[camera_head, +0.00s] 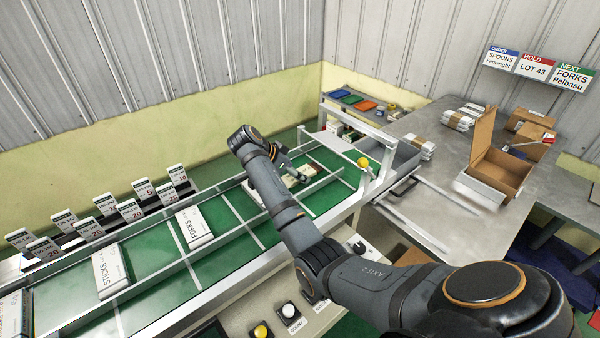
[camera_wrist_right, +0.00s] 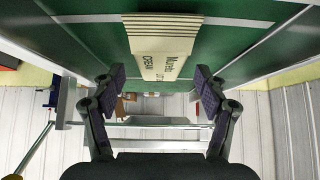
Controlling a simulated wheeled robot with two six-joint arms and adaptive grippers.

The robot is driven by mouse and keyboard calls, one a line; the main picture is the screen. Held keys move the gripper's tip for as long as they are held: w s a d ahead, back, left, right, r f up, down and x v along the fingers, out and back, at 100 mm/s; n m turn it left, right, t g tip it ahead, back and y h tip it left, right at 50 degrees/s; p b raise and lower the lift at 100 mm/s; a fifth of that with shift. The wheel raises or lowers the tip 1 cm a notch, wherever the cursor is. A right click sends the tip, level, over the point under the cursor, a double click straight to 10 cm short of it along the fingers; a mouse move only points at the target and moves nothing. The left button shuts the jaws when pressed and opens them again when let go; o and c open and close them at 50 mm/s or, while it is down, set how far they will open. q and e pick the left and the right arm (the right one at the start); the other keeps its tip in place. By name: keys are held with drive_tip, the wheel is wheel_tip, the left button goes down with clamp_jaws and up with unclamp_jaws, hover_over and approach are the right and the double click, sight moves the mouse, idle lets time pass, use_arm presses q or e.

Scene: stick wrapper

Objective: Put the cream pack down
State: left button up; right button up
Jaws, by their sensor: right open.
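The cream pack (camera_wrist_right: 163,50) is a pale, stepped pack with print reading CREAM. In the right wrist view it lies on the green belt, ahead of and between the fingertips. My right gripper (camera_wrist_right: 159,84) is open, with a finger to each side and a visible gap to the pack. In the head view, a pale pack (camera_head: 298,178) shows beside my right gripper (camera_head: 284,161), partly hidden by my arm. It lies on the green belt (camera_head: 243,205) between the rails. My left gripper is not in view.
A FORKS pack (camera_head: 195,228) and a STICKS pack (camera_head: 108,272) lie further left on the belt. Number cards (camera_head: 105,204) stand along its far side. A frame with a yellow ball (camera_head: 363,162) crosses the belt's right end. An open carton (camera_head: 493,165) stands on the grey table.

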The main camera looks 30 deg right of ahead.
drive_tip(key=shift+d+f, duration=0.3)
drive_tip(key=shift+a+r, duration=0.1)
drive_tip(key=shift+a, duration=0.05)
drive_tip(key=shift+c, duration=0.9)
drive_tip(key=c, duration=0.8)
